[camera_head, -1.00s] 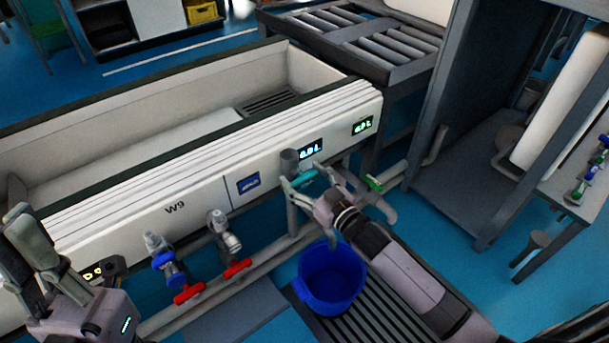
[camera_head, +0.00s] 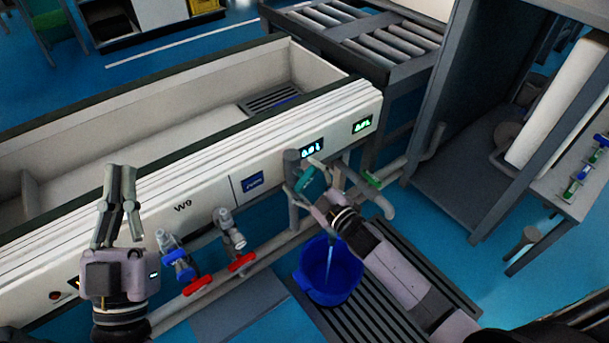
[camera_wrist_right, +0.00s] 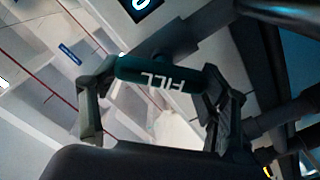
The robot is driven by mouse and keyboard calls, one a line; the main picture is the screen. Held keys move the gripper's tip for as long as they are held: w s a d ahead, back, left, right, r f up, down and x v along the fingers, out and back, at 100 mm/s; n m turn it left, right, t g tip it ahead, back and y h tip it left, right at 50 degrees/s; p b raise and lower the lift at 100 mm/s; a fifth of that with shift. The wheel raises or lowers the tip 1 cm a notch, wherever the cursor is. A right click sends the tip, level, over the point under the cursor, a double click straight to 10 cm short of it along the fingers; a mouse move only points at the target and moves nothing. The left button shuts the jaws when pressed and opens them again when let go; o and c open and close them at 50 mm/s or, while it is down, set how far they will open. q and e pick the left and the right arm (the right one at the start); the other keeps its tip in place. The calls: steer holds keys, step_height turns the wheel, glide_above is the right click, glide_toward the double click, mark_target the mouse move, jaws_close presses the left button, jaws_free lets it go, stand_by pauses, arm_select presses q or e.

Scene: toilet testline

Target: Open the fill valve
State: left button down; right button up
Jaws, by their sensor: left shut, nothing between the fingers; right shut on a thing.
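The fill valve's teal handle (camera_head: 305,181) is on the grey pipe at the front of the white trough, below the displays. In the right wrist view the teal handle (camera_wrist_right: 165,76) reads "FILL" and lies between my right gripper's fingers. My right gripper (camera_head: 311,184) is shut on this handle, which is tilted in the head view. A pale stream falls into the blue bucket (camera_head: 318,283) below the valve. My left gripper (camera_head: 122,172) is shut and empty, pointing up in front of the trough at the left.
Two red-handled valves (camera_head: 197,285) (camera_head: 242,262) sit on the lower pipe between my grippers. A green handle (camera_head: 372,180) is just right of my right gripper. A roller table (camera_head: 375,40) stands behind. Blue floor is open at the bottom middle.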

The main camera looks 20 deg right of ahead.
arm_select(q)
steer(key=shift+w+f+g, duration=0.25)
steer(key=shift+f+g, duration=0.05)
steer(key=shift+f, duration=0.1)
arm_select(e)
steer(key=shift+n, duration=0.3)
steer(key=o, duration=1.2)
steer(key=shift+c, duration=0.2)
steer(key=v, duration=1.2)
